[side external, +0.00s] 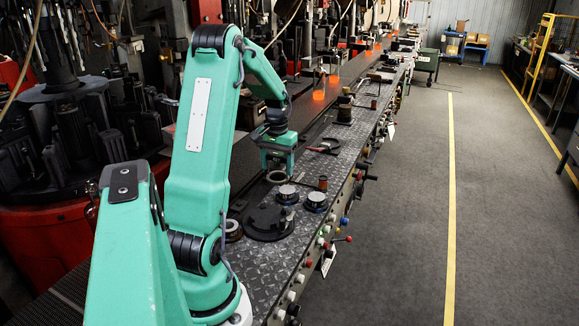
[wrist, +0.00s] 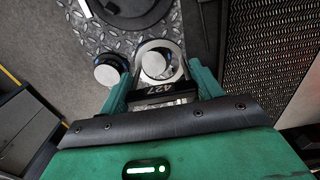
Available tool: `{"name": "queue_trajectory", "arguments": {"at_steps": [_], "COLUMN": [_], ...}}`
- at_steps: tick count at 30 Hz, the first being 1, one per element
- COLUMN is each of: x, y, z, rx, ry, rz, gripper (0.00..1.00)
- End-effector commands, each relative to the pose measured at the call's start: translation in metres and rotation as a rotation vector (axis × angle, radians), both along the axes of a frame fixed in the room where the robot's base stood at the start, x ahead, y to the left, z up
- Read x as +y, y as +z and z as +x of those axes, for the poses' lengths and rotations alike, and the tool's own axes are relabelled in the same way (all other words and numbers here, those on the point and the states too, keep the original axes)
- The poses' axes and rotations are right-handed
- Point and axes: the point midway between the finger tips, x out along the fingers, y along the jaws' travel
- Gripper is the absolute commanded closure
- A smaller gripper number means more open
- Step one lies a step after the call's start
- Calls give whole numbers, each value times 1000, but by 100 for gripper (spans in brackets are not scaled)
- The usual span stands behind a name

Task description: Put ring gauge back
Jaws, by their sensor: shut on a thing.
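The ring gauge (wrist: 178,68) is a pale metal ring with a dark block marked 427. In the wrist view my gripper (wrist: 160,90) is shut on that block, with one green finger on each side. In the side view the ring gauge (side external: 277,177) hangs under my gripper (side external: 278,162), near a pale-topped round piece (side external: 287,191). In the wrist view a pale round top (wrist: 153,65) shows through the ring's opening. I cannot tell whether the ring is around that piece or above it. The gap below the ring is hard to see.
A pale-topped piece with a blue base (side external: 316,201) stands close by on the right. A black round plate (side external: 268,224) lies nearer on the diamond-plate bench (side external: 335,172). Pliers (side external: 324,148) and a brown spool (side external: 323,183) are near. The floor aisle (side external: 415,210) is clear.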

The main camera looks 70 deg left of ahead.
Motion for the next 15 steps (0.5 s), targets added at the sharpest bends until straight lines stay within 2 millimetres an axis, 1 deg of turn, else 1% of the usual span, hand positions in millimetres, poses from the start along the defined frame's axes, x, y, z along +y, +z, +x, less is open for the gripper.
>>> {"name": "queue_trajectory", "arguments": {"at_steps": [1,9,15], "x": [8,45,60], "y": [-6,-31,-41], "z": [-5,-26,-34], "rx": [1,1,0], "ry": [5,3,1], "rz": [-1,-1,0], "gripper": [58,58,58]}}
